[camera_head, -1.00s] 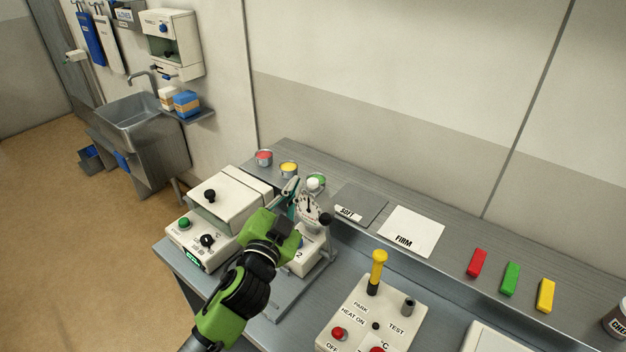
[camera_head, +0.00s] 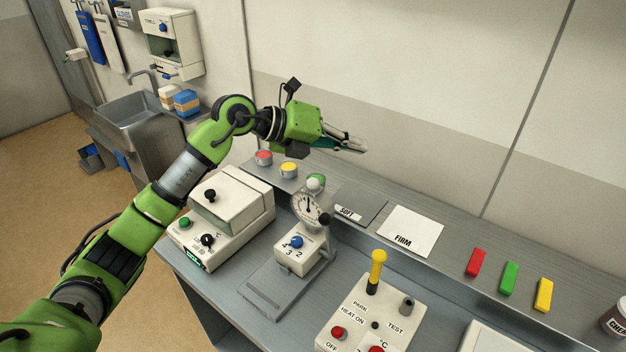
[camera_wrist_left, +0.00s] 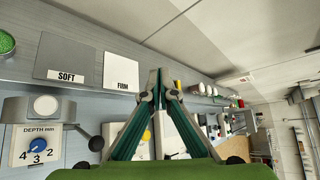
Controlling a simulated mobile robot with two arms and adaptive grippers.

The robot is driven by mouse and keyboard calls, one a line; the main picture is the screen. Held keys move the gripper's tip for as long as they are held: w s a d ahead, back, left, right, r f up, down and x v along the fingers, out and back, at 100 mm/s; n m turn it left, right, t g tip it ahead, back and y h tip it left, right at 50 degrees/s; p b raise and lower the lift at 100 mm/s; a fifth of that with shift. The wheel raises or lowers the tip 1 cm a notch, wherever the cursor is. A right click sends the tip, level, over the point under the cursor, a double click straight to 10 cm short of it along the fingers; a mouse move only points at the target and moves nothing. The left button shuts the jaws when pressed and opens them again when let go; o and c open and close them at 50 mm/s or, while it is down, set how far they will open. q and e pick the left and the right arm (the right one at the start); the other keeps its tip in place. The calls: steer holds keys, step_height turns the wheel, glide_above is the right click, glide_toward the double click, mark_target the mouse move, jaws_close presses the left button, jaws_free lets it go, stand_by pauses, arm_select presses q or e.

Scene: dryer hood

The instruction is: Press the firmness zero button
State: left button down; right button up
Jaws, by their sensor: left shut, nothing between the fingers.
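The firmness tester stands on the bench with a round white dial gauge (camera_head: 308,205) above a block with a blue depth knob (camera_head: 296,242). A round white cap (camera_head: 315,183) sits above the dial, and a black knob (camera_head: 325,219) is at its right side. No label tells which is the zero button. In the left wrist view, the tester's white round top (camera_wrist_left: 46,105) is at the left. My left gripper (camera_head: 362,147) is shut and empty, raised above and behind the tester, apart from it. Its fingertips (camera_wrist_left: 160,84) meet in the left wrist view. My right gripper is not visible.
SOFT (camera_head: 349,212) and FIRM (camera_head: 412,230) pads lie right of the tester. Red (camera_head: 264,158), yellow (camera_head: 289,170) and partly hidden green cups stand behind. A white box (camera_head: 231,206) is left. A control panel with a yellow lever (camera_head: 377,270) is at front right.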

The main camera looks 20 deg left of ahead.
mark_target(316, 179)
arm_select(q)
steer(key=w+a+n+y, duration=0.1)
steer(key=a+y, duration=0.4)
steer(key=a, duration=0.5)
steer(key=shift+w+a+f, duration=0.2)
steer(key=shift+w+f, duration=0.2)
steer(key=shift+w, duration=0.1)
steer(key=shift+f, duration=0.1)
steer(key=shift+f+b, duration=2.9)
steer(key=shift+f, duration=1.4)
steer(key=shift+f+b, duration=0.35)
steer(key=shift+f, duration=0.05)
steer(key=shift+f+b, duration=0.6)
steer(key=shift+f, duration=0.35)
steer(key=shift+d+r, duration=0.1)
steer(key=shift+r+p, duration=0.85)
steer(key=shift+r, duration=0.35)
